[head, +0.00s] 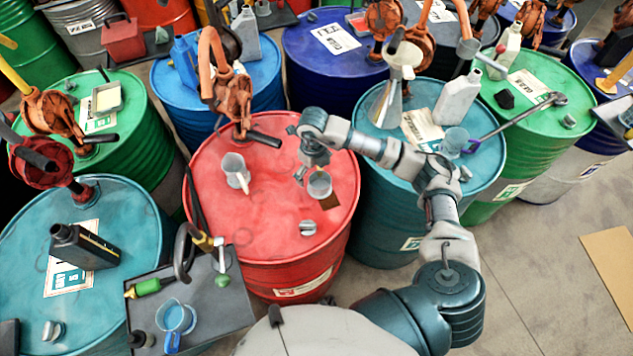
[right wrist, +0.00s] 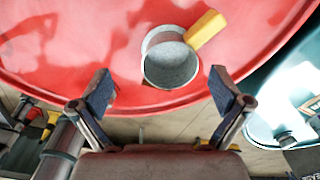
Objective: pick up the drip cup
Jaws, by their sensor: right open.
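Two small grey cups stand on the red drum (head: 275,205). One cup (head: 235,168), with a pale handle, is left of the drum's middle. The other cup (head: 319,185) is near the right edge, with a brown piece beside it. My right gripper (head: 310,168) is open and empty, just above and left of this right cup. In the right wrist view a grey cup (right wrist: 170,62) with a yellow handle (right wrist: 205,29) lies ahead between the open fingers (right wrist: 165,92), not held. I cannot tell for sure which cup this is. My left gripper is not in view.
A metal bung (head: 308,228) lies on the red drum. The teal drum (head: 400,225) at right holds a funnel (head: 388,100), a white bottle (head: 458,97) and a clear cup (head: 454,140). A pump (head: 228,95) rises behind. A dark tray table (head: 225,303) stands front left.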

